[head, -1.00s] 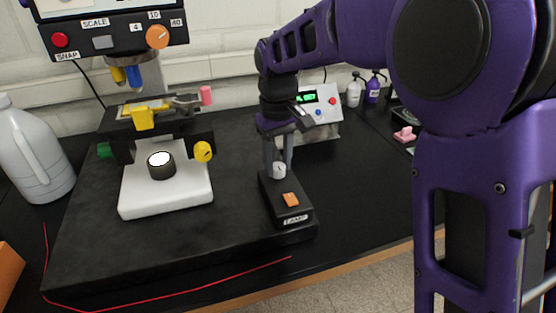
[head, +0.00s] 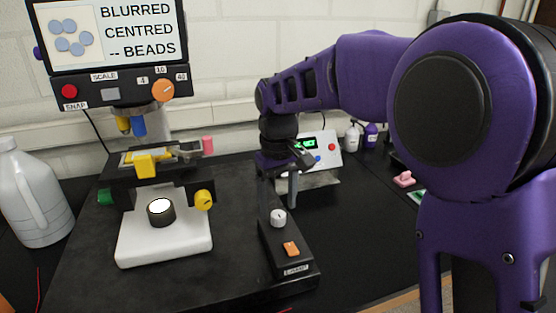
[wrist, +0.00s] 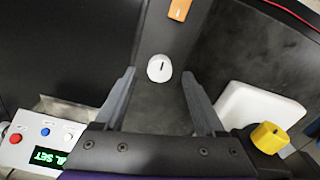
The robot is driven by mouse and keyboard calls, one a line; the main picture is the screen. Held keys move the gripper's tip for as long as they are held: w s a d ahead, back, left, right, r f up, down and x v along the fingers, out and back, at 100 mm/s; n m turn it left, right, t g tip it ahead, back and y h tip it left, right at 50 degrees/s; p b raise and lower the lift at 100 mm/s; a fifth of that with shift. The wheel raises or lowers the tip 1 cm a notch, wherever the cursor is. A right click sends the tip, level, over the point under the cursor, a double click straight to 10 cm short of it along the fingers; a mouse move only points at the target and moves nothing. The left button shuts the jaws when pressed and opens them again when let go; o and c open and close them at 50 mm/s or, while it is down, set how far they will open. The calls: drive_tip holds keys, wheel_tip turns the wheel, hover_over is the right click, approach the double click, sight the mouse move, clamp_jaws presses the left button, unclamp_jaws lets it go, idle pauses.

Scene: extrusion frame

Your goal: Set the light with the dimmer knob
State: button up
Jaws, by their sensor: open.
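The dimmer knob (head: 278,217) is a white round knob on a black lamp box (head: 292,255), behind an orange rocker switch (head: 291,249). My gripper (head: 279,203) is open and empty, pointing down above the knob. In the wrist view the knob (wrist: 160,68) lies between the two spread fingertips, apart from both, with a dark pointer line on its top. The light (head: 160,210) is a black cylinder with a bright white top, lit, on the white microscope base (head: 165,245).
The microscope stage with a yellow focus knob (head: 203,200) stands left of my gripper. The screen (head: 112,32) above reads "BLURRED CENTRED -- BEADS". A grey box with a green display (head: 318,155) stands behind my gripper. A white jug (head: 30,195) is at far left.

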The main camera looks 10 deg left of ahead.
sight(278, 214)
wheel_tip(278, 214, up, 15)
drive_tip(key=p, duration=0.2)
